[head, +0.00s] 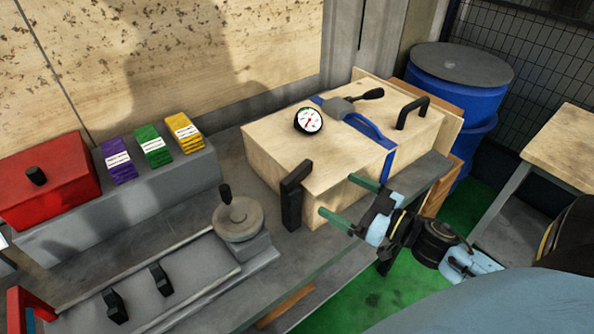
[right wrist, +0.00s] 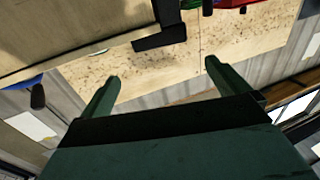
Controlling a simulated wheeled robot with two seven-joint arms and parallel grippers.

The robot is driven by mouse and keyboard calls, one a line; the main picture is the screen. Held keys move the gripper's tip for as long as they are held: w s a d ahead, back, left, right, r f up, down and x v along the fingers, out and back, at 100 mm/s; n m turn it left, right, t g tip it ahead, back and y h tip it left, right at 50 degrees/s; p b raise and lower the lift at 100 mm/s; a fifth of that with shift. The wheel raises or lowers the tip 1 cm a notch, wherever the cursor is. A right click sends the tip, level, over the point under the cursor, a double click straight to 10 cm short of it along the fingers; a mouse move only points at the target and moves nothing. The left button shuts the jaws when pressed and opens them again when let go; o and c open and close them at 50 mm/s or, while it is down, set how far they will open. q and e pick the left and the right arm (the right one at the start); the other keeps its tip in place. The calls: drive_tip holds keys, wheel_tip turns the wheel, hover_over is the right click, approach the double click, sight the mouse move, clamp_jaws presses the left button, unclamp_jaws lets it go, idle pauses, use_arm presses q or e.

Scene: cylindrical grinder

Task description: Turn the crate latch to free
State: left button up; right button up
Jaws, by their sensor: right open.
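The wooden crate (head: 270,150) stands on the grey bench, with a blue strap around it. A black L-shaped bar, which looks like the crate latch (head: 293,195), sits upright at its front left corner. In the right wrist view the black latch (right wrist: 165,25) is beyond the fingertips, near the top. My right gripper (head: 336,195) is open and empty, with its green fingers pointing left along the crate's front, just right of the latch and apart from it. The open fingers also show in the right wrist view (right wrist: 161,72). My left gripper is out of view.
A dial gauge (head: 309,121), a grey lever buckle (head: 340,107) and a black handle (head: 412,112) are on the crate top. A grey handwheel (head: 238,220) stands left of the crate. Blue barrels (head: 455,85) are behind right. Green floor (head: 370,300) is clear.

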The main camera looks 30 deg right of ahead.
sight(301, 174)
drive_tip(key=x, duration=1.3)
drive_tip(key=shift+a+p, duration=0.1)
drive_tip(key=shift+p, duration=0.25)
drive_tip(key=c, duration=1)
